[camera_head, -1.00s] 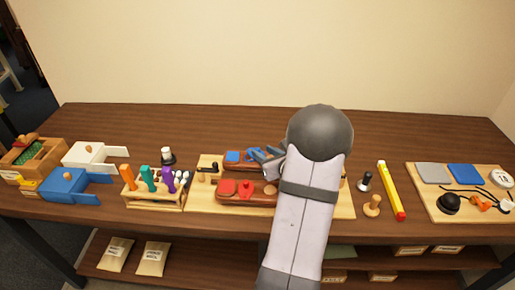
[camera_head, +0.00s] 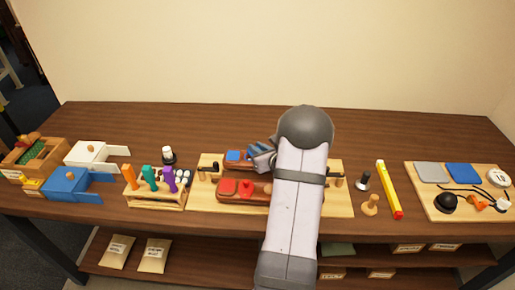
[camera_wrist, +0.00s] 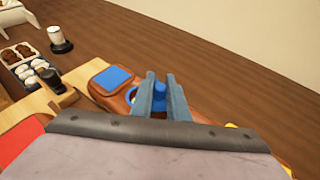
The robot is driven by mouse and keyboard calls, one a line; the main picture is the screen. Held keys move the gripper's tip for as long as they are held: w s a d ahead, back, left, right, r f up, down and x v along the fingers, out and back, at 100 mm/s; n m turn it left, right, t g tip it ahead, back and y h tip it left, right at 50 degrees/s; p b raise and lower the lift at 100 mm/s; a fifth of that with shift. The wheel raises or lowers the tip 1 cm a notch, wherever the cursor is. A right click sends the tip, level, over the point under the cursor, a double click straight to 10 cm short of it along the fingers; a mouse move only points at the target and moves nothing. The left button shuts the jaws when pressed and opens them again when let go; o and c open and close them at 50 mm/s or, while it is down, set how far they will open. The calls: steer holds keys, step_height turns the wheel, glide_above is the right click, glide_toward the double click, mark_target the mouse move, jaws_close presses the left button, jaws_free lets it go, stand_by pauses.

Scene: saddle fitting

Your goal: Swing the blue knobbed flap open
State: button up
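The blue knob (camera_wrist: 160,90) of the flap shows between the two fingers of my gripper (camera_wrist: 160,82) in the wrist view. The fingers are close on either side of it; whether they press on it is not clear. The flap is on a brown leather saddle-shaped piece (camera_wrist: 104,89) with a flat blue patch (camera_wrist: 112,77). In the head view, my gripper (camera_head: 260,153) is over the right part of this back brown piece, beside its blue patch (camera_head: 233,155).
A second brown piece with red parts (camera_head: 236,188) lies in front on the same light board (camera_head: 202,201). A dark peg (camera_wrist: 48,77) stands left of the back piece. A tool rack (camera_head: 156,194) is further left, and a yellow stick (camera_head: 389,187) is to the right.

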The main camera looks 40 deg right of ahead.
jaws_close()
steer(key=shift+d+n+y, duration=0.15)
steer(key=shift+n+y, duration=0.25)
steer(key=shift+d+n+t+y, duration=0.15)
steer(key=shift+d+n+y, duration=0.05)
steer(key=shift+n+y, duration=0.35)
steer(key=shift+d+n+t+y, duration=0.15)
steer(key=shift+n+y, duration=0.3)
steer(key=shift+y, duration=0.2)
steer(key=shift+w+d+n+y+b, duration=0.15)
steer(key=shift+n+y+b, duration=0.1)
steer(key=shift+n+y, duration=0.55)
steer(key=shift+w+d+n+y+b, duration=0.15)
steer(key=shift+n+y+b, duration=0.05)
steer(key=shift+n+y, duration=0.6)
steer(key=shift+y, duration=0.4)
steer(key=o, duration=0.7)
jaws_free()
steer(key=shift+c, duration=0.2)
